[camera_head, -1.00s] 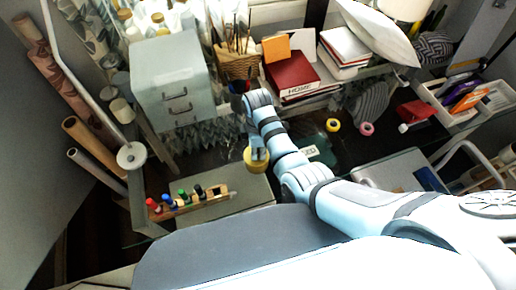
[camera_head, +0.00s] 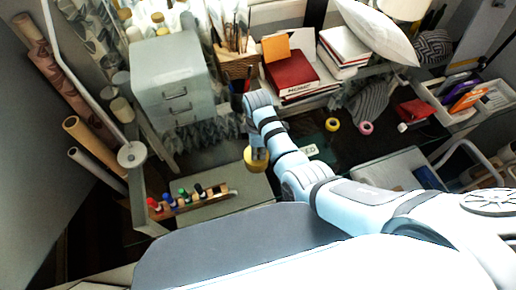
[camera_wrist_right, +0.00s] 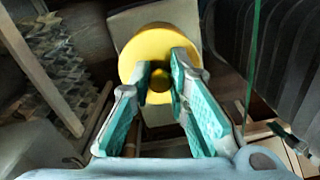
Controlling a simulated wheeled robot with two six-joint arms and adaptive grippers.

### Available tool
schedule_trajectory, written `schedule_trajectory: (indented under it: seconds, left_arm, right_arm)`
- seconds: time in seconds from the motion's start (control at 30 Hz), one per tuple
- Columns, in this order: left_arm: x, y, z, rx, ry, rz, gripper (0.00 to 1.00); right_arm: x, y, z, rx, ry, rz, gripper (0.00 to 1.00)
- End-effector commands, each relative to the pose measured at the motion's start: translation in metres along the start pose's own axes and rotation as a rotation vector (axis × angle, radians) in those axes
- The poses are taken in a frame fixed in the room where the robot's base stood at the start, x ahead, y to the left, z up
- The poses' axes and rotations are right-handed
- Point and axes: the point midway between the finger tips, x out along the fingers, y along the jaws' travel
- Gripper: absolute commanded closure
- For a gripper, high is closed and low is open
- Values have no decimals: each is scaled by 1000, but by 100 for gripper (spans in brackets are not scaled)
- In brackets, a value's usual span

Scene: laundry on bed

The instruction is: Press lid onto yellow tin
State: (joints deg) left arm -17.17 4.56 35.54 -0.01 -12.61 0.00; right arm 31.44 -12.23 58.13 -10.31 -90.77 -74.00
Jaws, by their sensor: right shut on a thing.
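My right gripper (camera_head: 259,148) points down at the front edge of the table. In the right wrist view its teal-padded fingers (camera_wrist_right: 161,82) are shut on the small round knob of a yellow lid (camera_wrist_right: 135,62). The round yellow shape of the lid and tin shows under the gripper in the head view (camera_head: 257,164). The tin's body is mostly hidden beneath the lid, and I cannot tell whether the lid is fully seated. My left gripper is not in view.
Yellow (camera_head: 332,124) and pink (camera_head: 366,128) tape rolls lie to the right. A grey box (camera_head: 400,170) is at the right front.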

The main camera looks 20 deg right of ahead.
Motion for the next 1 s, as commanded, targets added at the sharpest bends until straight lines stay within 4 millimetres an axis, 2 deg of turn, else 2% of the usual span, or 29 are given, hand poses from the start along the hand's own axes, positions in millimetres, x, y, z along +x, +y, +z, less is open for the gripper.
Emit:
schedule_trajectory:
  seconds: [0.47, 0.5, 0.6, 0.83, 0.97, 1.0]
  left_arm:
    - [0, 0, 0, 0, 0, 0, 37]
    - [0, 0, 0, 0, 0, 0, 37]
    - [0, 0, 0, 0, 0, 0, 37]
    - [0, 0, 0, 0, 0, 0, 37]
    - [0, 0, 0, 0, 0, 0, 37]
    - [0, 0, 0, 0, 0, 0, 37]
  right_arm:
    - [0, 0, 0, 0, 0, 0, 100]
    - [0, 0, 0, 0, 0, 0, 77]
    - [0, 0, 0, 0, 0, 0, 61]
    - [0, 0, 0, 0, 0, 0, 60]
    - [0, 0, 0, 0, 0, 0, 40]
    - [0, 0, 0, 0, 0, 0, 40]
